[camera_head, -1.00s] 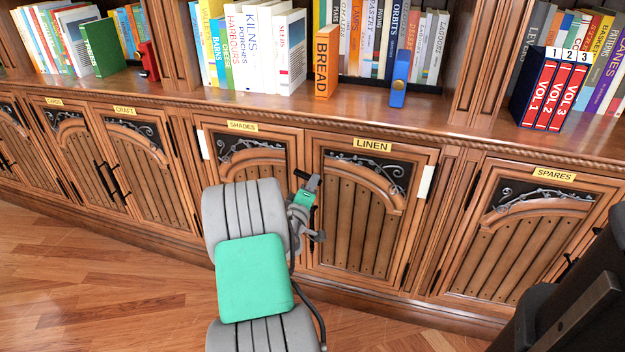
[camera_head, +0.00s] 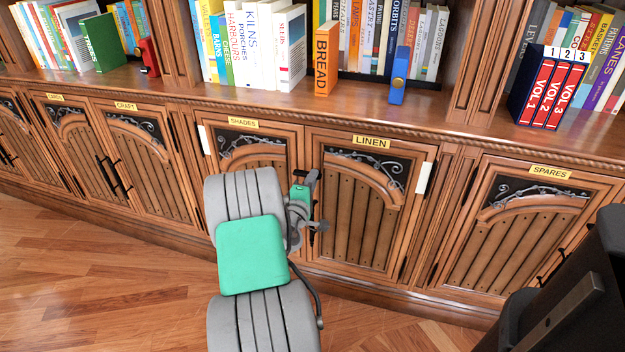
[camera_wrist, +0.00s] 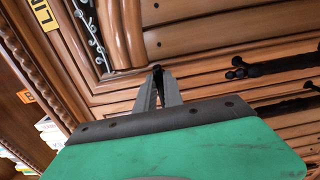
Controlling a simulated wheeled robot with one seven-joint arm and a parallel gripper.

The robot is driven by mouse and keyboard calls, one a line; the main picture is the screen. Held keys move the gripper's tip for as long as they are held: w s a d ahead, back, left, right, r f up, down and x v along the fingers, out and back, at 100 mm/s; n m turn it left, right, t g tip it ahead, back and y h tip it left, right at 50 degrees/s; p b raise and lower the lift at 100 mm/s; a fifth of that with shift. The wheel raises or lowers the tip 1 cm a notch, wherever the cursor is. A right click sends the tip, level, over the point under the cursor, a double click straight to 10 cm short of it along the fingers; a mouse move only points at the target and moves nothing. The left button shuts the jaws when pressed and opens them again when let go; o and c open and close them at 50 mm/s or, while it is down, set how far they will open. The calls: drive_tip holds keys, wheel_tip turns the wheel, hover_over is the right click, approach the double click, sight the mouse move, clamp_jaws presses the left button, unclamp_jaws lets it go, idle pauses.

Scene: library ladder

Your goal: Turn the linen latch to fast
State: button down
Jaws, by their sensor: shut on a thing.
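The linen door (camera_head: 362,205) is shut, with its yellow LINEN label (camera_head: 371,142) above it. My gripper (camera_head: 313,180) is at the left edge of this door, close to the shades door. In the wrist view my gripper (camera_wrist: 158,76) has its two grey fingers shut on a small dark piece, the linen latch (camera_wrist: 157,84). The fingers hide most of the latch, so I cannot tell its exact angle. Part of the LINEN label (camera_wrist: 42,12) shows at the upper left of the wrist view.
The shades door (camera_head: 250,160) is left of my gripper, the spares door (camera_head: 535,235) further right. A counter (camera_head: 440,120) with books and a blue object (camera_head: 398,80) runs above. Black handles (camera_wrist: 258,66) stick out in the wrist view. The wooden floor (camera_head: 100,280) is clear.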

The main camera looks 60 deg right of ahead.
drive_tip(key=c, duration=1.5)
unclamp_jaws()
drive_tip(key=shift+o, duration=0.2)
drive_tip(key=s+a, duration=0.1)
drive_tip(key=a, duration=0.6)
drive_tip(key=shift+a, duration=0.4)
